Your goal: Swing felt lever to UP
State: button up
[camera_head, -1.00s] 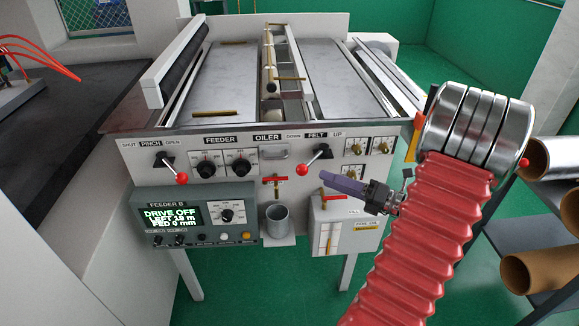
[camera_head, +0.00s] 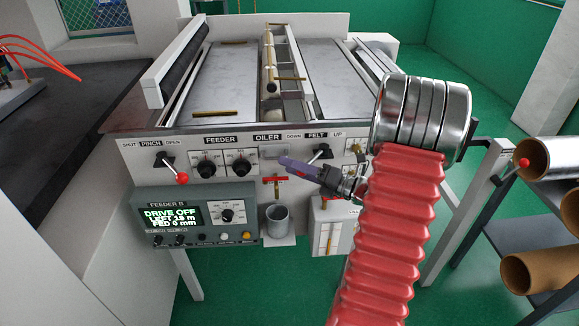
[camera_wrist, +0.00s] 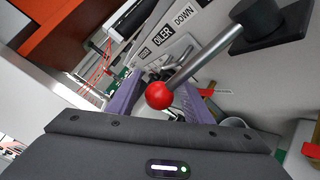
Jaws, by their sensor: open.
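The felt lever (camera_head: 322,152) is on the front panel, under the DOWN, FELT and UP labels. Its black mount shows in the head view, but its red ball is hidden behind my gripper. In the wrist view the lever's red ball (camera_wrist: 159,95) and grey shaft (camera_wrist: 208,62) show, with the DOWN label beside them. The lever leans toward the DOWN side. My gripper (camera_head: 288,163) has purple fingers and is open in front of the panel. In the wrist view the ball appears between the fingers; I cannot tell whether they touch it.
The pinch lever (camera_head: 175,170) and the FEEDER dials (camera_head: 223,164) are to the left. A red-handled tap (camera_head: 275,182) and a grey cup (camera_head: 277,218) are below. A display box (camera_head: 195,213) is at lower left. Brass valves are partly hidden behind my arm.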

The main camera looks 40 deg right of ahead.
jog(key=shift+w+a, duration=0.2)
jog(key=shift+w, duration=0.3)
jog(key=shift+c, duration=0.5)
grip_shut()
